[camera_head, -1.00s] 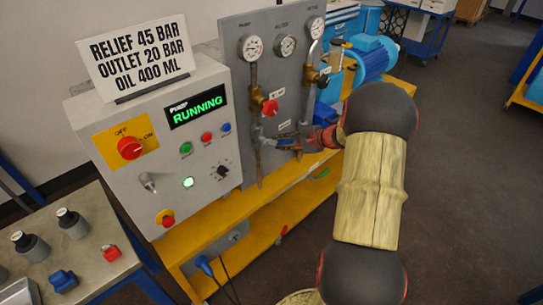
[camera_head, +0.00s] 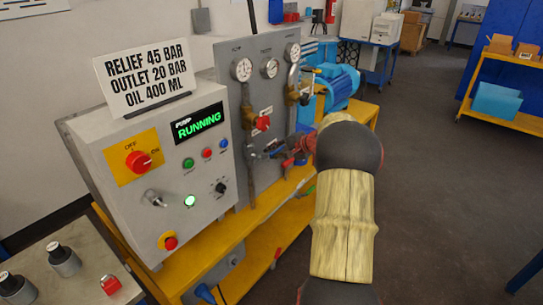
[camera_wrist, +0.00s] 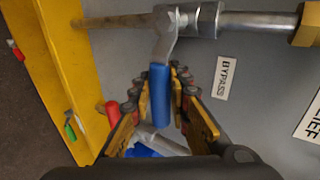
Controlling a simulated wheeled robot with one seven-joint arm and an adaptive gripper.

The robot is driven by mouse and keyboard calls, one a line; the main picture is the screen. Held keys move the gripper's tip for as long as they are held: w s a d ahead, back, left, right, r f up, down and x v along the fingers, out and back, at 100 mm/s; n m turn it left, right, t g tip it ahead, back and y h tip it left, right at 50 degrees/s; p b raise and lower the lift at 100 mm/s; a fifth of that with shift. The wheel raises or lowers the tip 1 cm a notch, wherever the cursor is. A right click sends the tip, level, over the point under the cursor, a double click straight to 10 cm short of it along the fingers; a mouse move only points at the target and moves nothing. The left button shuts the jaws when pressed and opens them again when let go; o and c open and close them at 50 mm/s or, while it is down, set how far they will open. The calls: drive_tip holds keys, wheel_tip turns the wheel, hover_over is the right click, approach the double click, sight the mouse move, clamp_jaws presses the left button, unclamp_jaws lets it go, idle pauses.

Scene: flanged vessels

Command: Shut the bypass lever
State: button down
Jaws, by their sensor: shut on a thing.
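The bypass lever (camera_wrist: 159,97) has a blue grip on a bent metal arm, fixed to a silver pipe fitting. In the wrist view its grip points down the picture, across the line of the pipe. My gripper (camera_wrist: 160,84) is shut on the blue grip, one finger on each side. The BYPASS label (camera_wrist: 222,78) is on the grey panel to the right of the lever. In the head view my gripper (camera_head: 275,150) is at the lower part of the gauge panel (camera_head: 283,95), and my arm partly covers that area.
The control box (camera_head: 165,180) reads PUMP RUNNING and stands left of the gauge panel. A red valve handle (camera_head: 263,123) is above my gripper. A blue motor (camera_head: 340,85) stands behind my arm. The yellow bench frame (camera_head: 260,215) runs below. The floor at right is open.

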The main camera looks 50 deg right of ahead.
drive_tip(key=c, duration=1.7)
unclamp_jaws()
drive_tip(key=v, duration=1.2)
